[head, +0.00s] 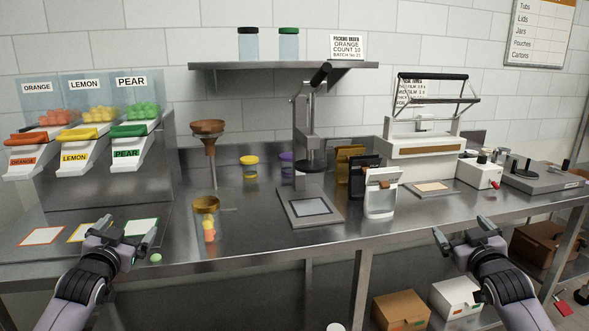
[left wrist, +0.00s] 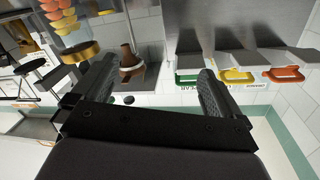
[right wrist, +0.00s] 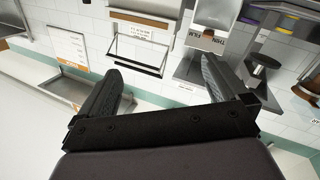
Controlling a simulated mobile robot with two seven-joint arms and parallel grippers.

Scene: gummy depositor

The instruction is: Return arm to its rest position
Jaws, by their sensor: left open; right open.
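My left gripper (head: 122,240) is open and empty at the front left, above the counter edge near the coloured mats. Its spread fingers also show in the left wrist view (left wrist: 155,92), with nothing between them. My right gripper (head: 470,238) is open and empty at the front right, in front of the counter edge. In the right wrist view its fingers (right wrist: 170,88) stand apart with nothing held. Both forearms reach in from the lower corners of the head view.
Dispensers stand at left: orange (head: 33,150), lemon (head: 80,148), pear (head: 130,143). A press (head: 312,165) stands mid-counter. Boxes (head: 401,309) sit below.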

